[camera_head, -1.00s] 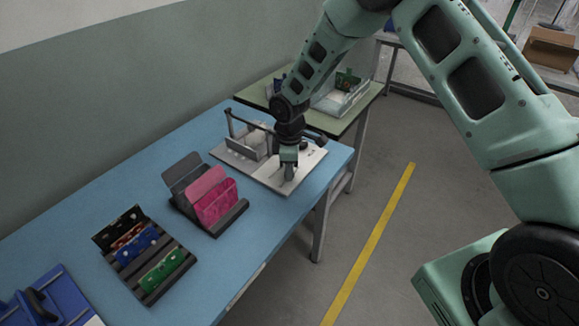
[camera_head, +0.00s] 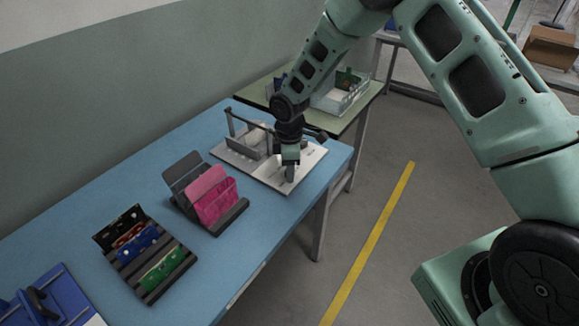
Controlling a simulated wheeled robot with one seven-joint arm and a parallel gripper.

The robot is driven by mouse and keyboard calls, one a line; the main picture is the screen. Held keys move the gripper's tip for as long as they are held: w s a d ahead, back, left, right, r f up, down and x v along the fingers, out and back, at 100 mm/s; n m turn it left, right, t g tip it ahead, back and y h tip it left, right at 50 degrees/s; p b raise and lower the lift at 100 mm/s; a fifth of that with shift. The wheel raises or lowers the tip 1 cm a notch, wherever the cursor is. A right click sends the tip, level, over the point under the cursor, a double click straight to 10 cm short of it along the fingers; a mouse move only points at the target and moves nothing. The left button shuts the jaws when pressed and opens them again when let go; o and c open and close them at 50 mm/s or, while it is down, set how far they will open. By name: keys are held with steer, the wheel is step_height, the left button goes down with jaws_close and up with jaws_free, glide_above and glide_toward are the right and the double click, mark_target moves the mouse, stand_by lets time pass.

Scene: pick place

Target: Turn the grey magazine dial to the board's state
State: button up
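My gripper (camera_head: 290,172) points down at the metal plate of a fixture (camera_head: 262,172) on the blue table. Its fingertips are at or just above the plate's right part. The grey magazine dial cannot be made out; the gripper may hide it. I cannot tell whether the fingers are open or shut, or whether they touch anything. A rack (camera_head: 172,262) at the front left holds several boards, among them a blue board (camera_head: 138,245) and a green board (camera_head: 162,270). A second rack (camera_head: 232,216) holds pink panels (camera_head: 212,195) and a grey panel (camera_head: 183,170).
The fixture has a raised bar frame (camera_head: 232,122) at its back left. A blue device (camera_head: 45,298) stands at the near left corner. A green-topped table (camera_head: 357,118) with a clear bin (camera_head: 342,98) is behind. Blue table top (camera_head: 90,210) is bare along the wall.

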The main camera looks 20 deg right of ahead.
step_height(320, 180, up, 17)
steer(key=b, duration=0.1)
steer(key=shift+r, duration=0.2)
stand_by(0.4)
steer(key=s+a+r+m, duration=0.1)
steer(key=s+a+r, duration=0.1)
steer(key=s+a, duration=0.35)
steer(key=s+a+r+m, duration=0.1)
steer(key=s+a+r, duration=0.15)
steer(key=s, duration=0.65)
steer(key=s+d+m, duration=0.2)
steer(key=s+m, duration=0.3)
steer(key=s, duration=1.4)
steer(key=shift+s+r+y, duration=0.25)
steer(key=shift+y, duration=0.05)
